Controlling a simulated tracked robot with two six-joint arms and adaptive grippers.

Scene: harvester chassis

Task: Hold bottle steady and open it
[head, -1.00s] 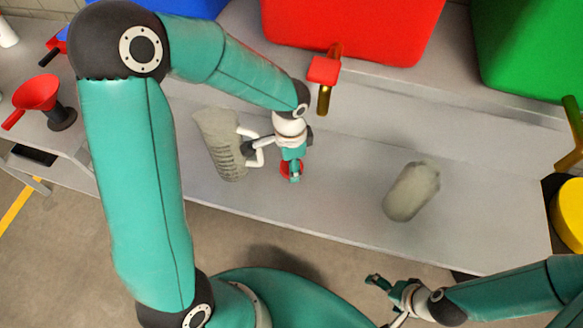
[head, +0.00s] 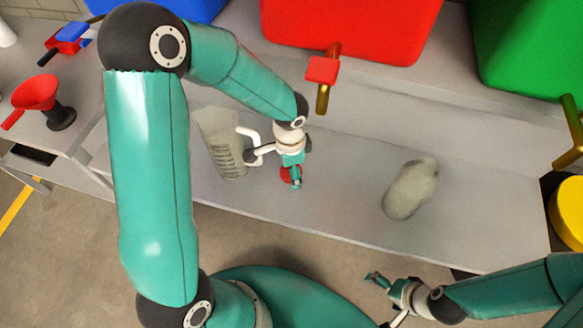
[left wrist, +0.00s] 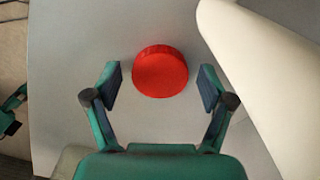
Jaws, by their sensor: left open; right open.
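A red round cap (left wrist: 160,72) lies between the spread fingers of my left gripper (left wrist: 160,82) in the left wrist view, with a gap on each side. In the head view the cap (head: 285,174) is partly hidden by my left gripper (head: 294,178), which is above the bench. I cannot tell whether anything is under the cap. A grey-green bottle-like container (head: 408,190) stands or leans on the bench to the right, with no gripper near it. My right gripper (head: 374,281) is open and empty in front of the bench edge.
A translucent jug (head: 221,142) with a white handle stands just left of my left gripper. A red funnel (head: 36,92) is at the far left. Red (head: 350,28) and green (head: 530,45) tanks stand behind. The bench between gripper and container is clear.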

